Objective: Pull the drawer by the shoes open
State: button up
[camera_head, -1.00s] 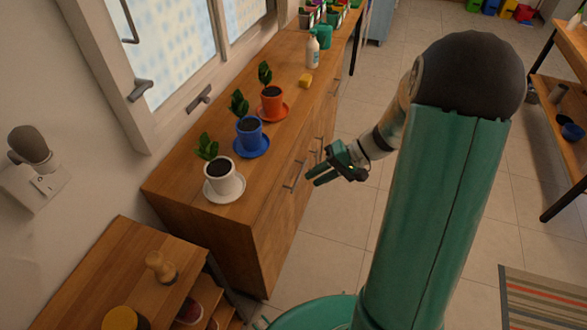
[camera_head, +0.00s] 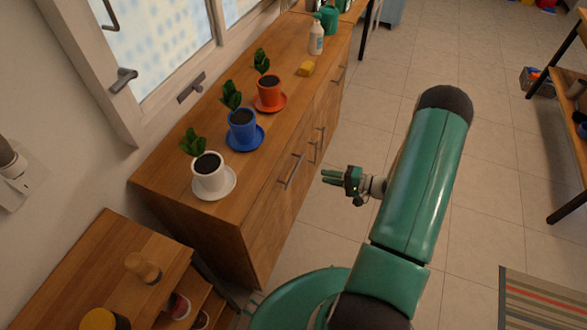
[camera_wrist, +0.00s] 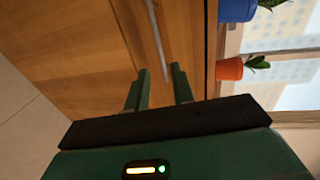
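The wooden cabinet (camera_head: 215,232) stands along the wall under the window. A long metal handle (camera_head: 291,171) is on its front at the near end, and it also shows in the wrist view (camera_wrist: 158,38). That front panel looks closed. My gripper (camera_head: 324,177) is to the right of this handle, apart from it, with its fingers pointing at the cabinet. In the wrist view its two green fingers (camera_wrist: 161,88) are spread, with nothing between them and the handle beyond their tips. Reddish items (camera_head: 178,306), perhaps shoes, sit in the low shelf at the lower left, partly hidden.
Plants in white (camera_head: 208,175), blue (camera_head: 242,129) and orange (camera_head: 269,91) pots stand on the cabinet top, with a yellow sponge (camera_head: 306,69) and a spray bottle (camera_head: 316,38). The low wooden shelf (camera_head: 85,268) is at the near end.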

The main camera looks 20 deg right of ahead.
aim_at(295, 170)
jog(key=x, duration=1.2)
jog(key=shift+w+a+f, duration=0.2)
jog(key=shift+a, duration=0.05)
grip_shut()
